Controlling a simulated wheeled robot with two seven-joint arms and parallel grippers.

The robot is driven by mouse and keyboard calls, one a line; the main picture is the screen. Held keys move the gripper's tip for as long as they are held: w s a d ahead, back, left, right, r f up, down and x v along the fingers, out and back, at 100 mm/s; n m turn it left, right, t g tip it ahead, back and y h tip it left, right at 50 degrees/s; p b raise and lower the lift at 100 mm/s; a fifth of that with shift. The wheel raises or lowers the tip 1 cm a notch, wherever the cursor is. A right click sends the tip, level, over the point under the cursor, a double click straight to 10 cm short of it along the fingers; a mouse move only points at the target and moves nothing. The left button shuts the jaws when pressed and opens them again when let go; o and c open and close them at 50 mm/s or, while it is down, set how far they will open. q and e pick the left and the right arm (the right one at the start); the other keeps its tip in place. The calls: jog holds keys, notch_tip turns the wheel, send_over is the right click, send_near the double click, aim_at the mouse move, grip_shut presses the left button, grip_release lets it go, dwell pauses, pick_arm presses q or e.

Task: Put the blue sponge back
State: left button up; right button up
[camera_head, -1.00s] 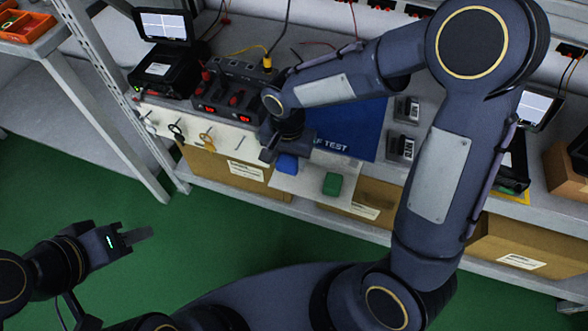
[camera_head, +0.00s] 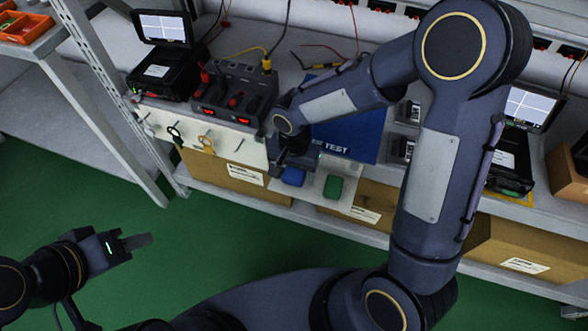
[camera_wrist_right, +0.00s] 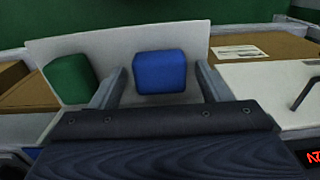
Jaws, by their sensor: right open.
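The blue sponge (camera_head: 293,177) lies on a white board (camera_head: 310,186) at the front edge of the bench. In the right wrist view the blue sponge (camera_wrist_right: 160,71) sits between the two spread fingers of my right gripper (camera_wrist_right: 158,90), slightly beyond them; I cannot tell whether they touch it. In the head view my right gripper (camera_head: 288,168) is just behind the sponge and partly hidden by its own wrist. My left gripper (camera_head: 138,244) is over the green floor at the lower left, away from the bench; its finger gap is not clear.
A green sponge (camera_head: 333,187) lies on the same board, right of the blue one. A blue mat (camera_head: 352,135) marked TEST lies behind. A black power unit (camera_head: 232,95) with cables stands to the left, above hanging tools (camera_head: 207,143). Cardboard boxes (camera_head: 232,175) sit below.

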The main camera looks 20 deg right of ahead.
aim_at(294, 172)
notch_tip(294, 172, up, 12)
jog(key=p, duration=0.3)
jog(key=s+d+r+n+t+y, duration=0.2)
jog(key=s+d+r, duration=0.1)
jog(key=s, duration=0.5)
jog(key=s+d+r+n+t+y, duration=0.1)
jog(key=s+d+r+n+t, duration=0.2)
jog(key=s+d, duration=0.3)
jog(key=shift+s+r+t+y, duration=0.3)
jog(key=shift+s+r+y, duration=0.1)
jog(key=shift+s, duration=0.7)
jog(key=shift+d, duration=0.1)
notch_tip(294, 172, up, 19)
jog(key=p, duration=1.9)
